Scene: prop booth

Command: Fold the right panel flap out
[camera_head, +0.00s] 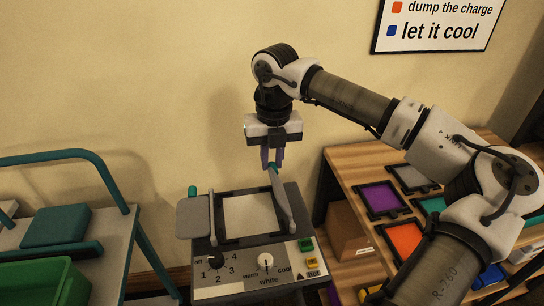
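A grey and black control box (258,272) stands in the lower middle with a pale square plate on top. Its right flap (284,200) stands up, steeply tilted, along the plate's right side, with a teal tip (274,167) at its far upper end. The left flap (193,216) lies folded outward, with a teal tip (192,190) at its back. My gripper (272,164) points down over the back of the right flap. Its two purple fingers are apart, with the teal tip at their ends. I cannot tell whether they touch it.
To the right, a wooden shelf (345,163) holds coloured trays and a brown box (346,232). To the left, a cart (110,240) with a teal rail holds a green bin (42,282). A wall is behind.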

